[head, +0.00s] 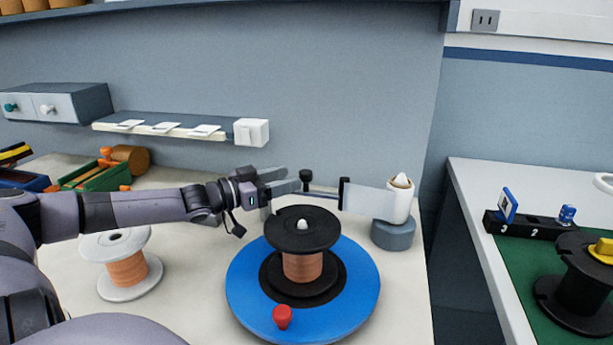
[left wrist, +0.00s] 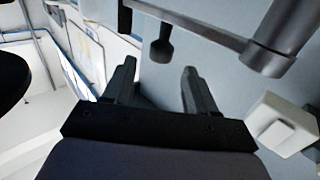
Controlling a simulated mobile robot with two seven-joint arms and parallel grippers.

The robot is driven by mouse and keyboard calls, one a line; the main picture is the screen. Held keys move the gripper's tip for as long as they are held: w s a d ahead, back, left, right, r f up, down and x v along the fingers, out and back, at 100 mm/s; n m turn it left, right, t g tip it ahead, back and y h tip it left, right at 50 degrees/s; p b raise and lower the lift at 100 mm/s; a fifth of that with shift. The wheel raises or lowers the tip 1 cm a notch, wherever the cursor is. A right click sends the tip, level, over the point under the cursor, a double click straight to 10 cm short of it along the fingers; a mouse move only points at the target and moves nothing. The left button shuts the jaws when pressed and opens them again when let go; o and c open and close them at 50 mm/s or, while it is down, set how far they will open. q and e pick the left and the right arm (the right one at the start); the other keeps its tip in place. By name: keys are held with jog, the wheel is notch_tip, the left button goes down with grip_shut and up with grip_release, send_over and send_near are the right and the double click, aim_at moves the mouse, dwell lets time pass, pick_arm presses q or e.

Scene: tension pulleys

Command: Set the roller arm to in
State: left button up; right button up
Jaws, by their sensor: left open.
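The roller arm (head: 322,190) is a thin bar at the back of the bench, beside the blue turntable. A black knob (head: 306,176) stands near its left end. In the left wrist view the grey bar (left wrist: 205,20) runs to a grey cylinder (left wrist: 277,38), and a dark knob (left wrist: 160,47) sticks out from the bar. My left gripper (head: 294,180) is open and empty, its fingers pointing at the knob. In the left wrist view the knob lies just beyond and between the fingertips (left wrist: 158,78), seemingly not gripped. My right gripper is not in view.
A black spool (head: 303,235) with copper wire stands on the blue turntable (head: 355,290), which has a red knob (head: 282,317). A white-topped post on a grey base (head: 393,235) stands right. A white spool (head: 127,270) stands left. A white box (head: 251,132) is on the wall.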

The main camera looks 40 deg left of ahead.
aim_at(306, 171)
pick_arm(q)
jog(key=shift+b+x, duration=0.4)
jog(key=shift+x, duration=2.65)
jog(key=shift+p, duration=0.35)
grip_shut()
